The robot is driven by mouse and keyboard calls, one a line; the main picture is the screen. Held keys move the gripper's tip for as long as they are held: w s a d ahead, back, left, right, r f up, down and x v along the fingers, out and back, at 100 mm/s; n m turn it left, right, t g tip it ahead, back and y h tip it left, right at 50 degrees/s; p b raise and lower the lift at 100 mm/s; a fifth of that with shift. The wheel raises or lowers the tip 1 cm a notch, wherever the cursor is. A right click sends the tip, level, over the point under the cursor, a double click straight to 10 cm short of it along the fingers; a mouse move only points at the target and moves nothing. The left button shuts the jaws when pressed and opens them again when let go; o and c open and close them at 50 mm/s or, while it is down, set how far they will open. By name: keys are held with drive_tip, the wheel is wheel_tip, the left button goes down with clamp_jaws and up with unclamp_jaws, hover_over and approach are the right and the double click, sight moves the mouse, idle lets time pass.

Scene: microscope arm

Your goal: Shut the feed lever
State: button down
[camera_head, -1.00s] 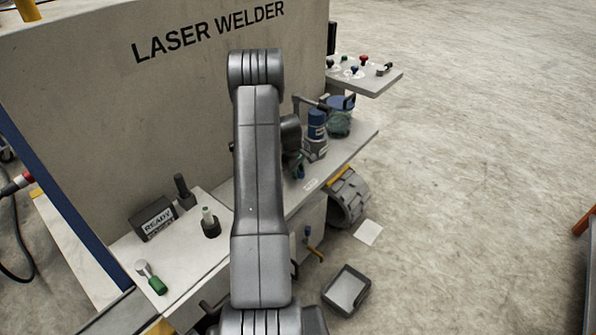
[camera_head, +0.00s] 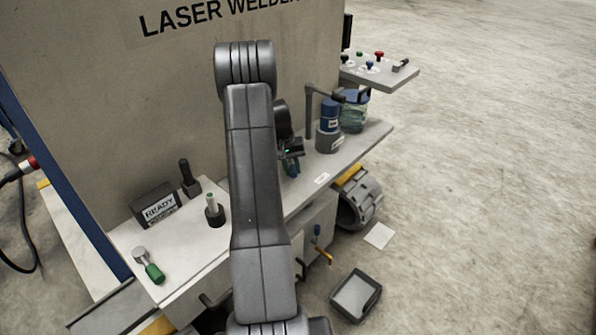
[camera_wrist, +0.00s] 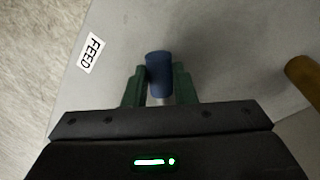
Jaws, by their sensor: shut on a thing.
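The feed lever shows in the wrist view as a blue cylindrical knob (camera_wrist: 158,70) on a pale, shiny stem, beside a white label reading FEED (camera_wrist: 90,54). My gripper (camera_wrist: 159,85) has its green fingers on both sides of the knob and is shut on it. In the head view my gripper (camera_head: 291,166) is low over the bench top, partly behind my own arm. The knob cannot be made out clearly there, and the lever's base and pivot are hidden.
A blue canister (camera_head: 331,115) and a jar (camera_head: 353,112) stand right of my gripper. A READY sign (camera_head: 159,207) and a green-handled tool (camera_head: 152,270) are on the left bench. A brown cylinder (camera_wrist: 304,76) shows at the wrist view's right edge.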

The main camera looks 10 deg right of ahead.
drive_tip(key=shift+w+a+m+b, duration=0.2)
drive_tip(key=shift+a+m, duration=0.3)
drive_tip(key=shift+m, duration=0.2)
drive_tip(key=shift+w+a+m+b, duration=0.15)
drive_tip(key=shift+a+m, duration=0.3)
drive_tip(key=shift+m, duration=0.25)
drive_tip(key=c, duration=1.2)
unclamp_jaws()
drive_tip(key=a+r, duration=0.1)
drive_tip(key=r, duration=0.8)
drive_tip(key=w+a+r, duration=0.1)
drive_tip(key=r, duration=0.3)
drive_tip(key=shift+a+r, duration=0.3)
